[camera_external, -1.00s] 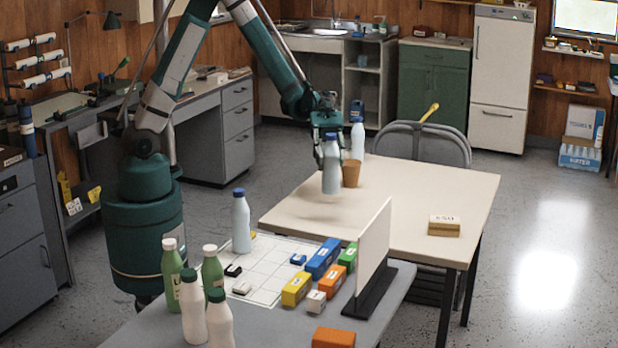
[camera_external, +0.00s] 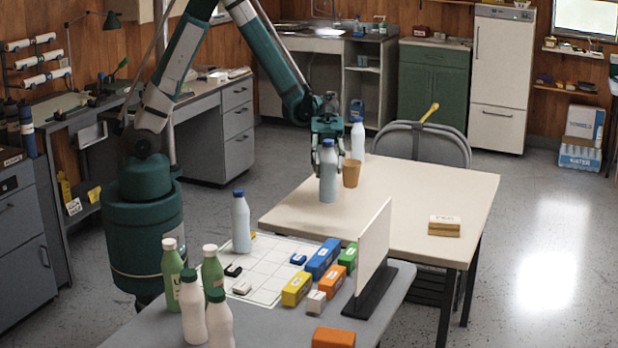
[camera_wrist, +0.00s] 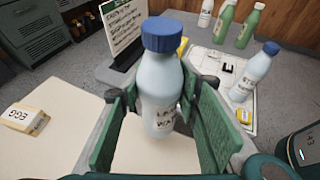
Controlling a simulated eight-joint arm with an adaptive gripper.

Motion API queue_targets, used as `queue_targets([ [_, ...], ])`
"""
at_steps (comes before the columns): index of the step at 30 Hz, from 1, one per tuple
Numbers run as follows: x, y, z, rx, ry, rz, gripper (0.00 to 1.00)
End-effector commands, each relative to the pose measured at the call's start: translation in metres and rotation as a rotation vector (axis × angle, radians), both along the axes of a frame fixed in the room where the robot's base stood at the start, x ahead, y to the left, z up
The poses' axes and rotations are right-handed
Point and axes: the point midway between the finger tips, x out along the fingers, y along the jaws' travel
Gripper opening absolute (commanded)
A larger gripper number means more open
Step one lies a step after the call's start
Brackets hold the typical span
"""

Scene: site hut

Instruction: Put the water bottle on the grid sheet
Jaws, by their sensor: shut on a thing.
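A pale blue bottle with a blue cap (camera_external: 328,187) is held upright in my gripper (camera_external: 328,157), over the left part of the cream table. The wrist view shows the bottle (camera_wrist: 160,85) between the green fingers of my gripper (camera_wrist: 162,125), which are shut on it. Its label is only partly readable. I cannot tell whether its base touches the table. The white grid sheet (camera_external: 262,292) lies on the grey table in front. A similar blue-capped bottle (camera_external: 241,222) stands at the sheet's back left; the wrist view also shows it (camera_wrist: 255,75).
Green and white bottles (camera_external: 193,310) stand left of the sheet. Colored blocks (camera_external: 322,258) lie along its right side, beside an upright white board (camera_external: 373,245). A brown cup (camera_external: 351,173) and another blue-capped bottle (camera_external: 357,140) stand near the held bottle. An egg box (camera_external: 444,226) lies right.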

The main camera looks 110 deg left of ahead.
Motion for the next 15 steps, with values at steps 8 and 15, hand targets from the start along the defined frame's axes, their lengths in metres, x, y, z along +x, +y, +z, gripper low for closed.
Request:
queue_targets([
  [8,0.011,-0.066,0.001,0.000,-0.001,-0.074,0.00],
  [15,0.013,-0.121,0.001,0.000,0.000,-0.134,0.00],
])
